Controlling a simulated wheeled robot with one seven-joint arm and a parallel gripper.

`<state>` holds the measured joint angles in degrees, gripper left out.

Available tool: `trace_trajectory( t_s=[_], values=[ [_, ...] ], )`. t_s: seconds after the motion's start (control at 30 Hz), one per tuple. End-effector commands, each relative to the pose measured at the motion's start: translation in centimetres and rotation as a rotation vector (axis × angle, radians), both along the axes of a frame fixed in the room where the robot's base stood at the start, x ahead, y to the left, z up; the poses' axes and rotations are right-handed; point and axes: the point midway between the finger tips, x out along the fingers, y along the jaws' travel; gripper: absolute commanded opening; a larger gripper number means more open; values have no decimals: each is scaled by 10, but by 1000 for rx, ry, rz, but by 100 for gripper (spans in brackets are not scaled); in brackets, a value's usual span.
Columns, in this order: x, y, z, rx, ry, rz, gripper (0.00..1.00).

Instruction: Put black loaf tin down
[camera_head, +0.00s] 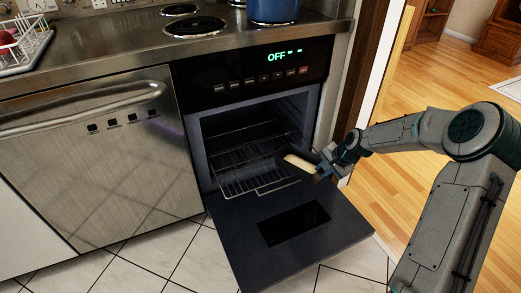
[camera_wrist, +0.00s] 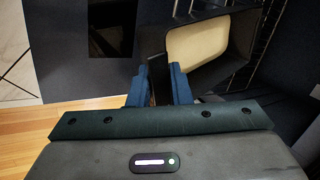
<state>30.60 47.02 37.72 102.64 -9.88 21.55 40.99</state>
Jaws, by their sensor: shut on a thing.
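The black loaf tin (camera_head: 284,159) holds a pale loaf or dough (camera_head: 300,163) and is at the mouth of the open oven, by the right end of the oven rack (camera_head: 258,181). In the wrist view the tin (camera_wrist: 238,57) fills the upper right, with the pale contents (camera_wrist: 198,52) inside it. My gripper (camera_head: 322,166) reaches in from the right. Its blue fingers (camera_wrist: 158,82) are shut on the near wall of the tin. I cannot tell whether the tin touches the rack.
The oven door (camera_head: 330,236) is folded down, with a dark window (camera_head: 294,222). The pulled-out rack looks bare. A dishwasher (camera_head: 100,165) stands at left. A blue pot (camera_head: 273,10) sits on the hob above. Tiled floor is clear in front.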

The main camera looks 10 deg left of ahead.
Motion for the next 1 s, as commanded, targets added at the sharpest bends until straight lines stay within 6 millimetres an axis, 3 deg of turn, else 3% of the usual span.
trace_trajectory(
  t_s=[0.3, 0.57, 0.73, 1.0],
  values=[
    [37, 28, 13, 85, -89, -211, 0],
    [51, 37, 20, 112, -124, -289, 0],
    [54, 55, 8, 114, -126, -294, 0],
    [61, 104, -23, 114, -127, -294, 0]
  ],
)
